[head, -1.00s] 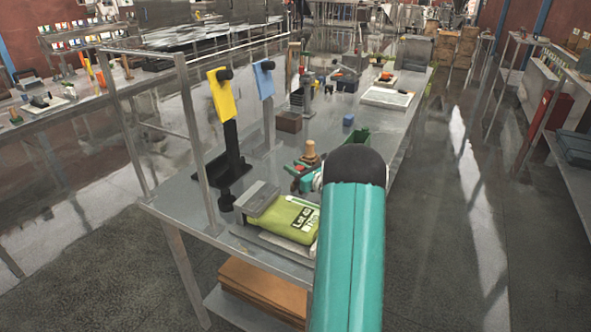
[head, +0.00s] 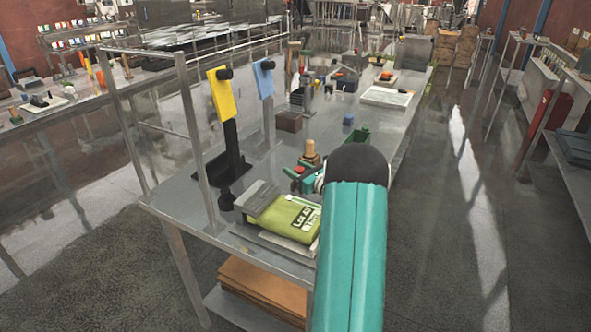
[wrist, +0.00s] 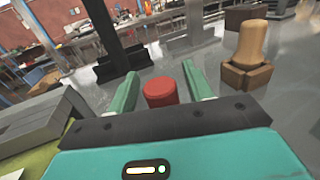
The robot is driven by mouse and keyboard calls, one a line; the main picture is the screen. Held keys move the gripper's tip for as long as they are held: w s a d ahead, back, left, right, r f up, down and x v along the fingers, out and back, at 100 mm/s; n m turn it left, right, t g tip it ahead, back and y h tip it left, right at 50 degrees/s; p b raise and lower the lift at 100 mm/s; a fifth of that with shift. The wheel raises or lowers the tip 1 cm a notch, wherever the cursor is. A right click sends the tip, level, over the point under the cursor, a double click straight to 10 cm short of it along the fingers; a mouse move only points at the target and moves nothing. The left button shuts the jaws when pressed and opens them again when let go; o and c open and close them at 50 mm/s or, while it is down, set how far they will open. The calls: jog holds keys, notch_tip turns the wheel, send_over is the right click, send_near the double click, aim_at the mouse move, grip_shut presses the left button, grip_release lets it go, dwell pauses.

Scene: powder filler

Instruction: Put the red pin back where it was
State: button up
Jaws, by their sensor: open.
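The red pin (wrist: 160,92) shows as a short red cylinder between the two green fingers of my gripper (wrist: 160,74) in the wrist view. The fingers are open, one on each side of it, and a gap shows on its right. What lies under the pin is hidden by the gripper body. In the head view a small red spot (head: 299,169) shows beside my gripper on the steel table (head: 185,200); my arm hides most of that area.
A tan wooden peg on a brown base (wrist: 248,55) stands right of the fingers. A grey block (wrist: 35,120) and a green bag (head: 285,217) lie near the front edge. A yellow card (head: 222,95) hangs on a black post.

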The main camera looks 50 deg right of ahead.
jog(key=s, duration=1.1)
jog(key=shift+a, duration=0.2)
jog(key=shift+s+a, duration=0.1)
jog(key=shift+s, duration=0.05)
